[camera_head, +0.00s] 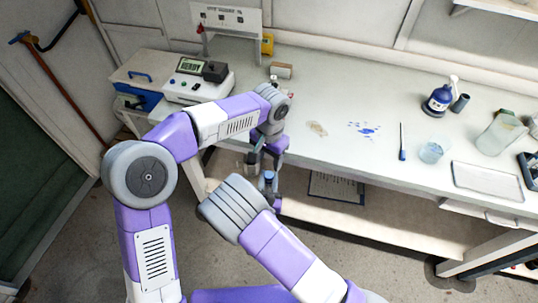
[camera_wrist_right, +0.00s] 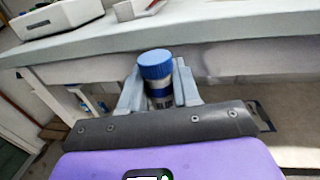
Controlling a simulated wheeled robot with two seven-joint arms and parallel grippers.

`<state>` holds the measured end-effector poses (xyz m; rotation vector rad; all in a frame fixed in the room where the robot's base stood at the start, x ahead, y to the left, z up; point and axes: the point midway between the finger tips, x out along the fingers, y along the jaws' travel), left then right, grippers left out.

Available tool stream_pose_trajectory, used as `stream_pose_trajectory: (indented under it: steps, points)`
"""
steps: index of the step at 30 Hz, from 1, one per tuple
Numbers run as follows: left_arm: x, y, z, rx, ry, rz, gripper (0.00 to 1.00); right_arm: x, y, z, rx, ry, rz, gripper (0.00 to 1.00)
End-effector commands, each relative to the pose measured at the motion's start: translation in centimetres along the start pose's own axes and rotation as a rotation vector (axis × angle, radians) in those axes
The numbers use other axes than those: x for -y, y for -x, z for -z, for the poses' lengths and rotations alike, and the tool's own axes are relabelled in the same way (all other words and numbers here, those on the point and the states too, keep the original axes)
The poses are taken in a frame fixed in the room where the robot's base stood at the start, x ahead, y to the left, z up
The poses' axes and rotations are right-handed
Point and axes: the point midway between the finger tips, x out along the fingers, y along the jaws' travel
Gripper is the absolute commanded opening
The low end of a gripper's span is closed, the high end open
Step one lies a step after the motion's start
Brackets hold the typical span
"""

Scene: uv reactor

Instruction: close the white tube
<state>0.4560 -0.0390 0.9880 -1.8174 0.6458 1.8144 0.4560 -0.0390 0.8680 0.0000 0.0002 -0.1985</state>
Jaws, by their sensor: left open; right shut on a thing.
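In the right wrist view, a small cylinder with a ribbed blue cap (camera_wrist_right: 155,66) stands upright between the fingers of my right gripper (camera_wrist_right: 159,92). Its lower body looks grey with dark marks, and the fingers partly hide it. I cannot tell whether this is the white tube or how tightly the cap sits. In the head view, the blue cap (camera_head: 268,175) is small, in front of the table edge. My right gripper (camera_head: 268,184) is shut on the cylinder there. My left gripper (camera_head: 254,160) is open just above and to the left, its fingertips partly hidden.
The white table (camera_head: 340,90) runs behind both grippers, with a lower shelf (camera_head: 390,215) beneath. A device with a green display (camera_head: 196,80) stands at the table's left end. A blue pump bottle (camera_head: 438,100), a beaker (camera_head: 431,152) and a white tray (camera_head: 487,181) are to the right.

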Motion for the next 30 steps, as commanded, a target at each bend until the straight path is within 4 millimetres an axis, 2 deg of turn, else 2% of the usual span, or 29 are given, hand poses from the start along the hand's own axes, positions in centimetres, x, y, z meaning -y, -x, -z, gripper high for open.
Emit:
stream_pose_trajectory:
  steps: [6, 12, 18, 26, 30]
  points:
    - [0.03, 0.41, 0.03, -0.001, 0.405, -0.006, 0.53, 0.0, 0.0, -0.01, 0.0, 0.0, 0.0, 0.0]
    - [0.02, 0.63, 0.05, -0.001, 0.638, -0.01, 0.53, 0.0, 0.0, -0.01, 0.0, 0.0, 0.0, 0.0]
    - [0.05, 0.69, 0.05, 0.0, 0.714, -0.011, 0.53, 0.0, 0.0, -0.01, 0.0, 0.0, 0.0, 0.0]
    - [0.04, 0.67, 0.05, 0.0, 0.714, -0.011, 0.53, 0.0, 0.0, -0.01, 0.0, 0.0, 0.0, 0.0]
    - [0.04, 0.04, 0.06, 0.001, 0.713, -0.011, 0.53, 0.0, 0.0, -0.01, 0.0, 0.0, 0.0, 0.0]
